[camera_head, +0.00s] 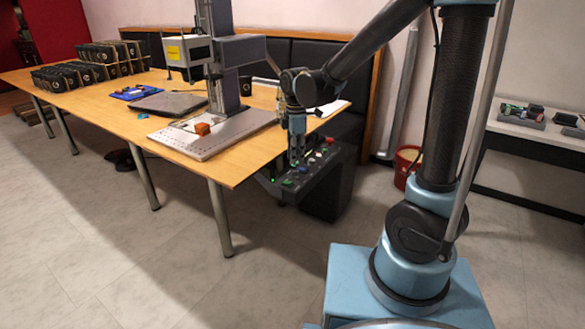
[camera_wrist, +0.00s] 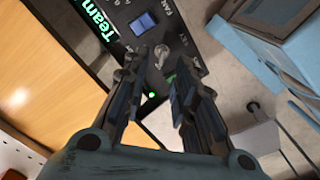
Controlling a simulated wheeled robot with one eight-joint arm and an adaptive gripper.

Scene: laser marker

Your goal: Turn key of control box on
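My gripper (camera_head: 296,158) points down over the panel. In the wrist view my gripper (camera_wrist: 160,82) has its two fingers apart, with the key just beyond and between the tips. Nothing is held. I cannot tell whether the fingers touch the key.
The wooden table (camera_head: 120,95) carries the laser marker (camera_head: 222,60) with its metal base plate, a laptop and rows of dark boxes. A red bucket (camera_head: 407,165) stands on the floor to the right, near a white side table (camera_head: 545,133). The floor in front is clear.

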